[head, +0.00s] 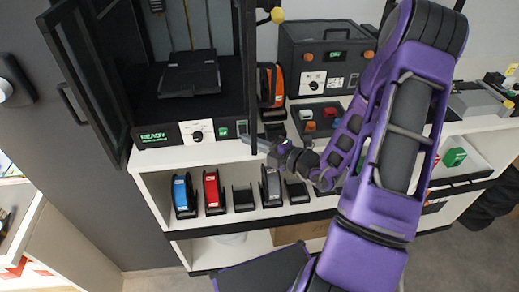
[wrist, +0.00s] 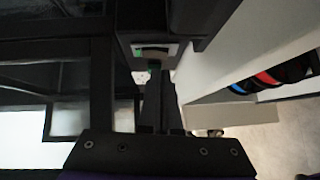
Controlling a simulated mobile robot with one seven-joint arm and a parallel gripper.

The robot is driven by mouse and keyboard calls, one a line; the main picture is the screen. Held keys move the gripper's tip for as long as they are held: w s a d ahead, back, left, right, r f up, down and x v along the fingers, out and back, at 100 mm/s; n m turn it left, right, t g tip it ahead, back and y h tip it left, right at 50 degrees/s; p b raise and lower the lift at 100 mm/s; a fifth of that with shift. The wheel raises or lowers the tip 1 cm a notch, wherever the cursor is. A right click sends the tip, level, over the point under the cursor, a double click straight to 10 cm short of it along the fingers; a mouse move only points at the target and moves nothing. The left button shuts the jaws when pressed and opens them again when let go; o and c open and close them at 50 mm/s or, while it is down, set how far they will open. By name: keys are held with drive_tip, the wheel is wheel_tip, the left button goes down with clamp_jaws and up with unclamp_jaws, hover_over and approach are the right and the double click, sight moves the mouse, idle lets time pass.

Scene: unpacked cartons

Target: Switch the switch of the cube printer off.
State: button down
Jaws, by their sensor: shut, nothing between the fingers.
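The cube printer (head: 150,134) is the black open-fronted machine at the left of the white bench, with a lit green READY display. In the wrist view a switch (wrist: 153,50) with a pale frame and green edge shows just beyond the fingers. My gripper (head: 247,139) is shut and empty, its tips close to the panel just below the switch. I cannot tell whether they touch. The fingers (wrist: 154,85) point toward the switch in the wrist view.
The printer's door (head: 85,75) stands open at the left. Spools, including a red one (head: 213,190), stand on the shelf below.

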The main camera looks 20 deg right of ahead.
drive_tip(key=shift+w+d, duration=0.15)
drive_tip(key=shift+w, duration=0.55)
drive_tip(key=shift+f, duration=0.1)
